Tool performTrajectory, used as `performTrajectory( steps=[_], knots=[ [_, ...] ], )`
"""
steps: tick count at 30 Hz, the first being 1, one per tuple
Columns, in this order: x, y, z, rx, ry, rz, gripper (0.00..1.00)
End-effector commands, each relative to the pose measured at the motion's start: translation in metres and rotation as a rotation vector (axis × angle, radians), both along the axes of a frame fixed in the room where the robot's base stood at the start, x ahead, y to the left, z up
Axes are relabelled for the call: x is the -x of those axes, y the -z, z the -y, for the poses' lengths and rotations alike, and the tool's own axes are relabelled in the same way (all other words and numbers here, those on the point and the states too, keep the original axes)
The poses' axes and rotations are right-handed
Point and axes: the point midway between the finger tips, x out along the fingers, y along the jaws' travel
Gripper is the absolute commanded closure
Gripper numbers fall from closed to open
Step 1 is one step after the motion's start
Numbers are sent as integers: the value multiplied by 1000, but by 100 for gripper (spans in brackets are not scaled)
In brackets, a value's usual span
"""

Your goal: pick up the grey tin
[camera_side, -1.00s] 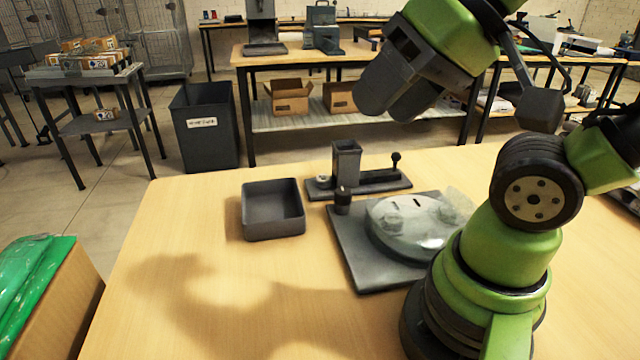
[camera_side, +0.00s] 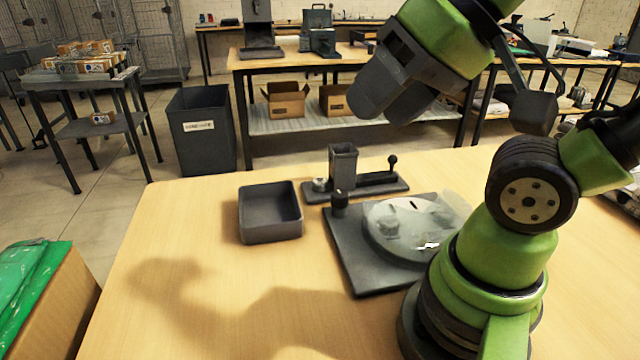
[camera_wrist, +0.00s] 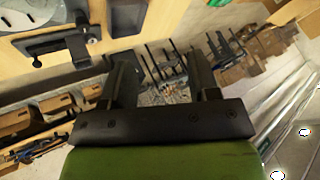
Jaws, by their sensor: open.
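I cannot pick out a grey tin with certainty. A small round silvery piece (camera_side: 320,184) sits at the left end of a dark fixture (camera_side: 378,184), beside its upright grey square tube (camera_side: 343,165); it is too small to identify. An open grey square tray (camera_side: 270,230) stands left of the fixture and looks empty. My gripper (camera_side: 385,105) is high above the table's back edge, apart from all of these. In the wrist view my gripper (camera_wrist: 160,75) is open, with nothing between its fingers.
A clear round disc (camera_side: 410,225) with blurred shapes under it lies on a dark plate (camera_side: 350,260) in front of the fixture. The wooden table (camera_side: 150,220) is bare at the left. A green bag (camera_side: 35,270) lies on a box at left. A dark bin (camera_side: 203,145) stands behind.

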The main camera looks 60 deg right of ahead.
Motion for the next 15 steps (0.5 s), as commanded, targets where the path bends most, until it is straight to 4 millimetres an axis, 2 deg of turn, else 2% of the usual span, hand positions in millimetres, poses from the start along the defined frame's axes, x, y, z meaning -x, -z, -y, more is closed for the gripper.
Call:
performTrajectory(
  steps=[9, 11, 15],
  knots=[
    [-6, -3, 2, -4, 22, -19, 45],
    [-14, -5, 5, -8, 56, -48, 45],
    [-49, -13, 19, -24, 207, -155, 45]
  ],
)
